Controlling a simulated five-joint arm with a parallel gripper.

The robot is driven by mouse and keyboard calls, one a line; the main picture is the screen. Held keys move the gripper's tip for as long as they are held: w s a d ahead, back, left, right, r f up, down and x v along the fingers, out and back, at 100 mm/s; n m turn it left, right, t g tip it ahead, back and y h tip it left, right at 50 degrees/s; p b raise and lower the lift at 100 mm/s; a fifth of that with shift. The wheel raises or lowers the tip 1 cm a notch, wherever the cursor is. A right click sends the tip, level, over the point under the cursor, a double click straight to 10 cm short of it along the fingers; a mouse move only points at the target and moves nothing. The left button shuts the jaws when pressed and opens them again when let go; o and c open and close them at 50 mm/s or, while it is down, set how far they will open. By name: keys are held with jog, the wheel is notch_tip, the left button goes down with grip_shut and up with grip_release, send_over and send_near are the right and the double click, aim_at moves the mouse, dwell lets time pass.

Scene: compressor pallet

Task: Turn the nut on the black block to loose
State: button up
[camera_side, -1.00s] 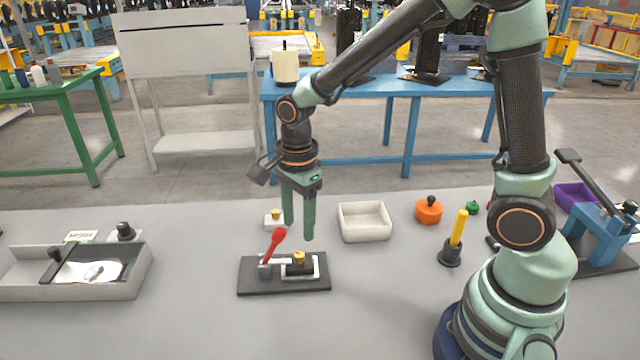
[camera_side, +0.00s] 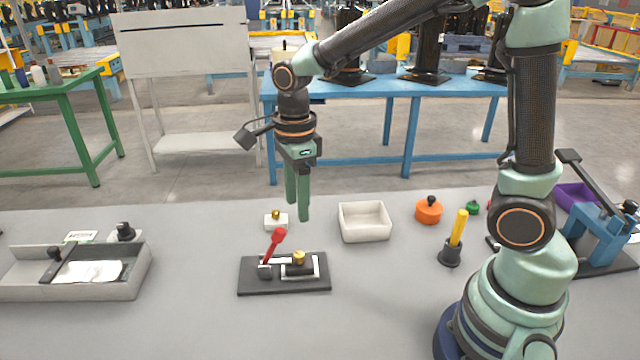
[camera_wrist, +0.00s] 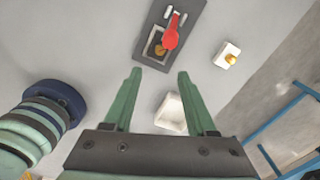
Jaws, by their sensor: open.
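A brass-coloured nut (camera_side: 299,257) sits on top of a small black block (camera_side: 299,269). The block lies within a pale frame on a dark base plate (camera_side: 257,284), beside a clamp with a red lever (camera_side: 275,243). In the wrist view the nut (camera_wrist: 159,50) and red lever (camera_wrist: 171,34) show just beyond the fingertips. My gripper (camera_side: 298,213) is open and empty, with green fingers pointing down, above and behind the plate. Its two fingers (camera_wrist: 159,72) are spread apart in the wrist view and touch nothing. The block is partly hidden by its frame and the nut.
A white block with a brass nut (camera_side: 275,217) stands behind the plate. An empty white tray (camera_side: 364,222) is to the right, then a yellow-handled tool (camera_side: 457,240) and orange pot (camera_side: 429,211). A grey tray (camera_side: 132,280) is at left. Table in front of the plate is clear.

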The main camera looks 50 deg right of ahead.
aim_at(299, 254)
notch_tip(299, 254, down, 12)
jog(key=m, duration=0.3)
jog(key=shift+w+m, duration=0.1)
jog(key=shift+m, duration=0.2)
grip_shut()
dwell(0.3)
